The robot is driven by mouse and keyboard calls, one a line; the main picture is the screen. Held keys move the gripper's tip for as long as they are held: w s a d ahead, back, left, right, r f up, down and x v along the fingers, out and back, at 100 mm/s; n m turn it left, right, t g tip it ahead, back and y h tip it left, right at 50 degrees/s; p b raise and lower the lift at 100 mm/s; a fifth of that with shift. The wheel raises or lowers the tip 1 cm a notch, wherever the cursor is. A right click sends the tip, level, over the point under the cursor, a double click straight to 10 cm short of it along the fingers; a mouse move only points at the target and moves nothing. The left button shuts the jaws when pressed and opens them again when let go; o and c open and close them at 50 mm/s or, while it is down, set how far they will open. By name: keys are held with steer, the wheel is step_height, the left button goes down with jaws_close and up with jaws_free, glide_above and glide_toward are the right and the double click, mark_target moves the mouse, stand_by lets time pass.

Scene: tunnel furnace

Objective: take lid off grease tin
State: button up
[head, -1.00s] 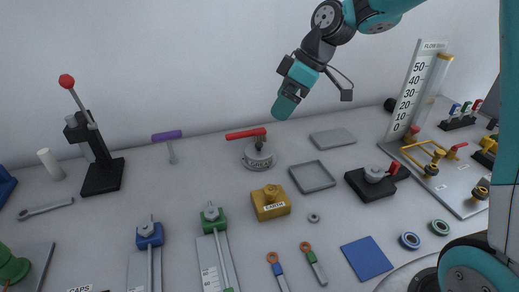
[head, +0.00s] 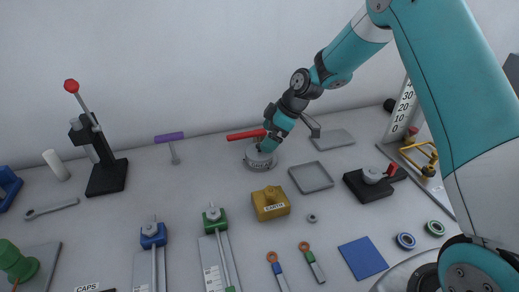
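The grease tin (head: 260,162) is a round grey tin with a label on its front, standing on the bench near the back wall. A red bar handle (head: 246,134) sticks out to the left above it. My gripper (head: 268,144) is at the tin's top, on the right side, reaching down from the upper right. It covers the lid's middle and the right end of the red handle. Whether its fingers are open or shut, or touch the lid, I cannot tell.
An empty grey tray (head: 311,177) and a flat grey plate (head: 332,138) lie to the right. A yellow EARTH block (head: 270,203) stands in front. A purple-handled tool (head: 169,140) stands to the left. A black block with a red lever (head: 374,184) is at right.

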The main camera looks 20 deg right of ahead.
mark_target(259, 144)
steer(key=p+x, duration=0.1)
steer(key=x, duration=0.4)
steer(key=shift+w+a+p, duration=0.1)
steer(key=shift+w+p, duration=0.05)
steer(key=shift+p, duration=0.2)
steer(key=c, duration=0.6)
steer(key=shift+r, duration=0.15)
